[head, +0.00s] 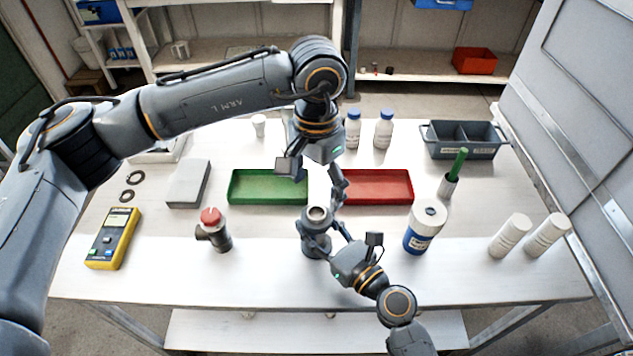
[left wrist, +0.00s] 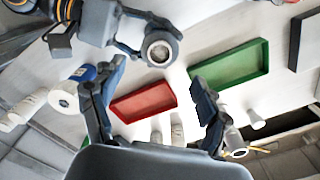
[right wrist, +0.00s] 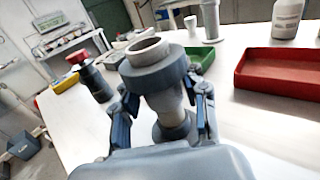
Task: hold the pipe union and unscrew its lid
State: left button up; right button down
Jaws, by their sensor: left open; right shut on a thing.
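The pipe union (head: 314,245) is a dark grey fitting standing upright near the table's front middle. A wide dark collar (right wrist: 155,70), seemingly its lid, sits around its pale open top. My right gripper (head: 322,242) is shut on the union's body below the collar, with one finger on each side in the right wrist view (right wrist: 168,110). My left gripper (head: 337,192) is open and empty, above and behind the union. In the left wrist view the union's round top (left wrist: 160,50) shows beyond the parted fingers, apart from them.
A green tray (head: 262,199) and a red tray (head: 378,200) lie behind the union. A white-and-blue jar (head: 424,230) stands right, with two white cylinders (head: 510,236) farther off. Table beside the union is clear.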

aim_at(316, 212)
pick_arm(q)
jog(key=shift+f, duration=4)
